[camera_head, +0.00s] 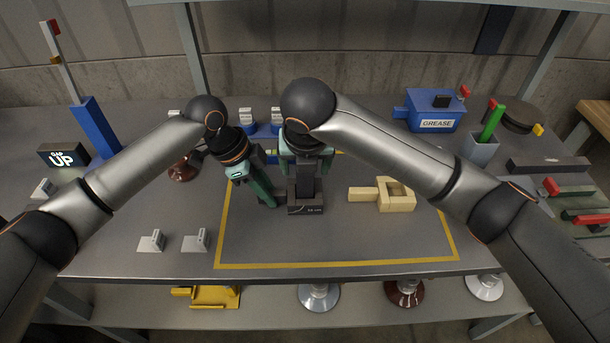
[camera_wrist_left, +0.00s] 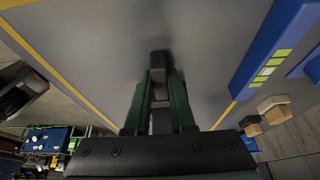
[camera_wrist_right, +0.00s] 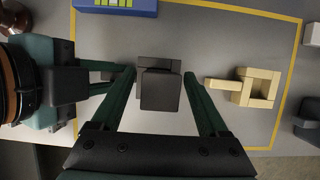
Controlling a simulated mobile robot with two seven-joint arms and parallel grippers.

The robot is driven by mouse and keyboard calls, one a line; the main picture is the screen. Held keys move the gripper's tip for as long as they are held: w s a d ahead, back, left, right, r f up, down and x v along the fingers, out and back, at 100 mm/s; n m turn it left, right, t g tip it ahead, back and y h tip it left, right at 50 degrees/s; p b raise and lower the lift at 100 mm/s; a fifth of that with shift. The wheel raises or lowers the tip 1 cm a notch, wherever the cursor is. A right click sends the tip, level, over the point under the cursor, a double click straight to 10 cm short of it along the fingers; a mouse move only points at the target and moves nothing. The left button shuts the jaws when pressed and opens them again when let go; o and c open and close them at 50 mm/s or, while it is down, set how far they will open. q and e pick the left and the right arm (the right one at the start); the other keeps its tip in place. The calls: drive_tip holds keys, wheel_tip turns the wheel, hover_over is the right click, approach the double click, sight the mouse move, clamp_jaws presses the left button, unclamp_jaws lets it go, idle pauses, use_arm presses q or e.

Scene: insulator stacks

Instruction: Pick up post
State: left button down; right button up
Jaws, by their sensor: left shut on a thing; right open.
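The dark post (camera_head: 305,207) stands on the table, a block with pale lettering on its front and a narrower upper part. My left gripper (camera_head: 272,202) reaches in from the left, low beside it, and is shut on its side. In the left wrist view the green fingers (camera_wrist_left: 160,82) close on a dark piece (camera_wrist_left: 160,60). My right gripper (camera_wrist_right: 159,75) is open above the post, with one finger on each side of the dark block (camera_wrist_right: 160,90). In the head view my right wrist hides much of that gripper.
A yellow taped outline (camera_head: 335,264) surrounds the area. A beige wooden piece (camera_head: 398,195) lies right of the post. A blue grease box (camera_head: 428,115) stands at the back right. Small pale blocks (camera_head: 152,241) sit at the front left. The table between is clear.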

drive_tip(key=shift+x, duration=1.45)
clamp_jaws()
drive_tip(key=shift+r, duration=0.1)
